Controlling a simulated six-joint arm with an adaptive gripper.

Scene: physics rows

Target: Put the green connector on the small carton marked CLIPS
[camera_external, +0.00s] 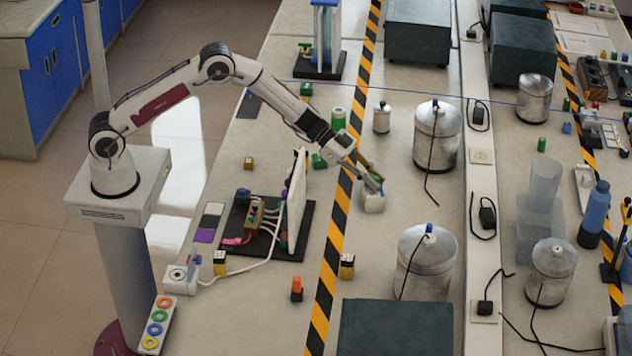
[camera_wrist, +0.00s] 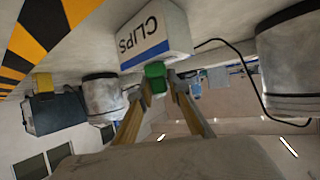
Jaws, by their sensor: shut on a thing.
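The small white carton marked CLIPS (camera_wrist: 155,32) fills the upper middle of the wrist view, with a blue stripe along its edge. In the outside view the carton (camera_external: 373,203) stands on the bench just right of the striped tape. My gripper (camera_external: 374,184) is directly over it, its fingers slanting down. The green connector (camera_wrist: 155,73) is held between my fingertips (camera_wrist: 157,84), right by the carton's blue-striped edge. Whether it touches the carton cannot be told. The fingers mostly hide the connector in the outside view.
A metal canister (camera_external: 437,135) stands right of the carton, another (camera_external: 426,262) in front of it. A white upright panel (camera_external: 297,200) on a black base is to the left. A dark box (camera_external: 395,328) lies at the front.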

